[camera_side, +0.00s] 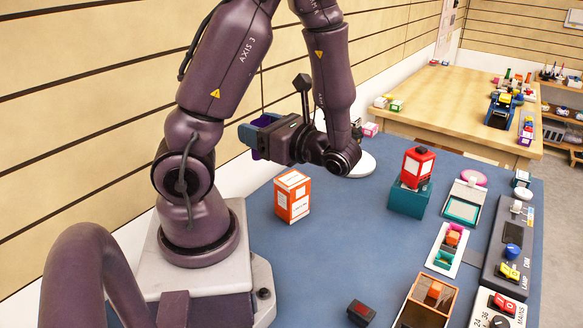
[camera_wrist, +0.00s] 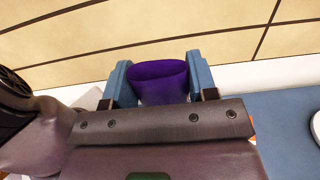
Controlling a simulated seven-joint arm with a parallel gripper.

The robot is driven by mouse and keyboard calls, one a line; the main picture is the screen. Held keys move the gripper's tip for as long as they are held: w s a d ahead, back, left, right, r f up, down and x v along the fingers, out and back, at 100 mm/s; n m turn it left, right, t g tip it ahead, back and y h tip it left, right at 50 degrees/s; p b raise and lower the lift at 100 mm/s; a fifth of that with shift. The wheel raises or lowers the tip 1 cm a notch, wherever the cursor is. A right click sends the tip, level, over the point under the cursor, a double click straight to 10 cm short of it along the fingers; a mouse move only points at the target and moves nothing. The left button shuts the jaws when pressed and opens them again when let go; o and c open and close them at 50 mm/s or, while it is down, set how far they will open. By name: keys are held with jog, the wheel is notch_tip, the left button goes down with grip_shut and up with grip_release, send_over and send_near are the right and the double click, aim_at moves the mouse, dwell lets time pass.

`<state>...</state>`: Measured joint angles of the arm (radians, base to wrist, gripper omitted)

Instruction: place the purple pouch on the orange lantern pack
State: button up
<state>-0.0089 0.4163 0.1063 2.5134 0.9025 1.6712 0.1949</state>
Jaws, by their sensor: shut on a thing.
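My gripper (camera_side: 250,138) has blue fingers and is shut on the purple pouch. In the wrist view the purple pouch (camera_wrist: 158,82) sits between the two blue fingers, its rounded wide edge facing the wall. In the side view only a small part of the pouch (camera_side: 256,155) shows beside the fingers. The orange lantern pack (camera_side: 292,197) is an upright orange box with white labels, standing on the blue table. My gripper is held sideways above the table, higher than the pack and to its left in the side view. The gap in depth between them is hard to tell.
A red lantern-like object (camera_side: 417,167) stands on a teal block (camera_side: 409,200) right of the pack. A white round dish (camera_side: 359,165) lies behind. Trays, switches and an open orange box (camera_side: 428,300) line the right side. The blue mat around the pack is clear.

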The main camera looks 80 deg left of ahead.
jog(key=w+a+f, duration=0.2)
jog(key=a, duration=0.1)
jog(key=w+a+f, duration=0.2)
jog(key=a+f, duration=0.1)
jog(key=w+a+f, duration=0.3)
jog(key=shift+f, duration=0.25)
jog(key=shift+w+a+f, duration=0.1)
jog(key=shift+a+f, duration=0.15)
jog(key=shift+f, duration=1.6)
jog(key=shift+f, duration=0.2)
jog(key=o, duration=0.9)
jog(key=shift+r, duration=0.15)
jog(key=v, duration=1.2)
jog(key=shift+r, duration=0.1)
